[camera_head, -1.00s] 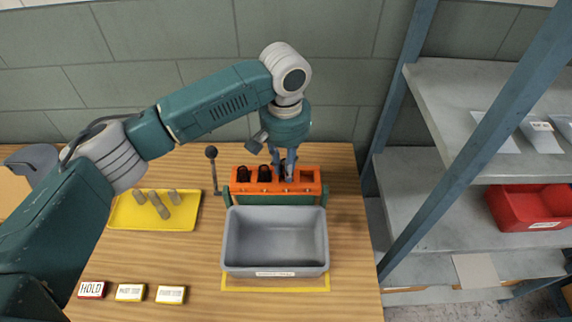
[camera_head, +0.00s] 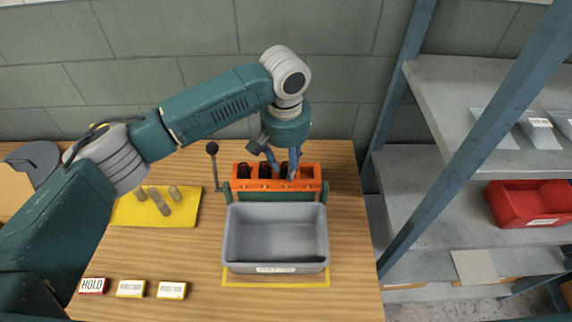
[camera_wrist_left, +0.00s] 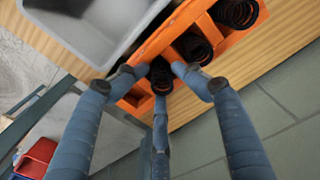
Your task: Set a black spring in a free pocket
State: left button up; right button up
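The orange rack (camera_head: 312,180) stands at the back of the table, with pockets in a row. Black springs sit in its two left pockets, one at the far left (camera_head: 245,171) and one beside it (camera_head: 264,171). They also show in the left wrist view (camera_wrist_left: 236,11). A third black spring (camera_wrist_left: 160,76) stands in the pocket between the fingertips of my left gripper (camera_head: 283,176). The fingers are spread around this spring, apparently apart from it, so the gripper looks open. The pocket at the right end (camera_wrist_left: 137,98) looks empty, partly hidden by a finger. My right gripper is out of view.
A grey bin (camera_head: 276,222) stands right in front of the rack. A lever with a dark knob (camera_head: 212,148) rises at the rack's left. A yellow tray (camera_head: 128,212) holds tan cylinders at left. Labelled blocks (camera_head: 131,288) lie at the front. A shelf with a red bin stands at right.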

pick_arm(q)
jog(key=shift+s+a+f, duration=0.15)
jog(key=shift+s+f, duration=0.2)
jog(key=shift+f, duration=0.2)
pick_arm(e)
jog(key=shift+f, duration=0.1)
pick_arm(q)
jog(key=shift+r, duration=0.1)
notch_tip(320, 180, up, 9)
jog(key=shift+w+f, duration=0.15)
jog(key=shift+f, duration=0.05)
jog(key=shift+w+r+p, duration=0.1)
jog(key=shift+r+p, duration=0.55)
jog(key=shift+p, duration=0.05)
notch_tip(320, 180, up, 7)
jog(key=p, duration=0.5)
jog(key=shift+f, duration=0.15)
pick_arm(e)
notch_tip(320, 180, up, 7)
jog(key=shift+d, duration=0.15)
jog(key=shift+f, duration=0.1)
